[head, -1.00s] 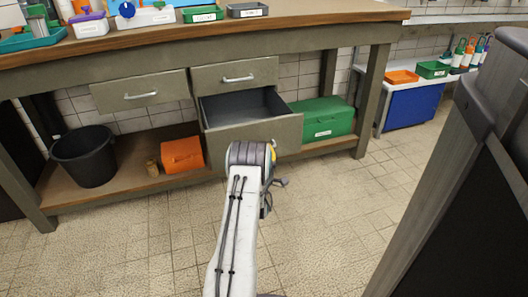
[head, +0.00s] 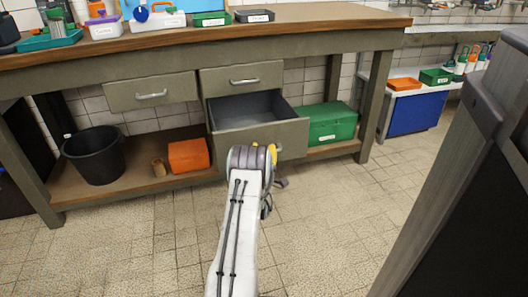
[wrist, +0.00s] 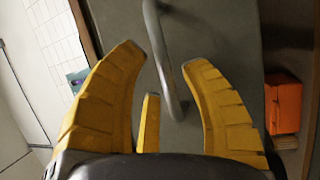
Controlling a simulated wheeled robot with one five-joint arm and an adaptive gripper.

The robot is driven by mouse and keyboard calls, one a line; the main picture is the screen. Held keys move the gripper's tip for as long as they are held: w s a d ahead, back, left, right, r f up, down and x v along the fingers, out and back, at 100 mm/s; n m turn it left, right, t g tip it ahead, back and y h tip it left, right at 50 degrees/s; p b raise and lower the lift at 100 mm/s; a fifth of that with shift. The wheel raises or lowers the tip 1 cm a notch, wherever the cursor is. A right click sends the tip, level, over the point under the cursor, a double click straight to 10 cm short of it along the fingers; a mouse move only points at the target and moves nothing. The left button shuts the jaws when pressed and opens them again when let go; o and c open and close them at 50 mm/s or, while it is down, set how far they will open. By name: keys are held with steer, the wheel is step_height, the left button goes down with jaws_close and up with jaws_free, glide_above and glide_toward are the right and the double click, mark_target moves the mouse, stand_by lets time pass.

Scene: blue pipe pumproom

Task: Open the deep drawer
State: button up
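The deep drawer (head: 262,136) is the lower one under the workbench, below a shallow drawer (head: 243,78). It is pulled well out, and its empty grey inside (head: 250,108) shows. In the head view my arm hides part of its front and its handle. In the wrist view the drawer's metal handle (wrist: 166,62) passes between the yellow fingers of my gripper (wrist: 168,62). The fingers are spread. The handle lies close to the right finger, with a gap to the left one. I cannot tell whether a finger touches it.
An orange box (head: 188,155) and a black bucket (head: 95,156) stand on the lower shelf left of the drawer, a green box (head: 330,124) right of it. A dark cabinet (head: 470,190) fills the right foreground. The tiled floor between is clear.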

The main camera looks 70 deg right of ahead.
steer(key=shift+o, duration=0.2)
steer(key=shift+s+f, duration=0.1)
steer(key=shift+s, duration=0.1)
steer(key=v, duration=1.2)
steer(key=shift+w+a, duration=0.15)
steer(key=shift+w, duration=0.1)
stand_by(0.4)
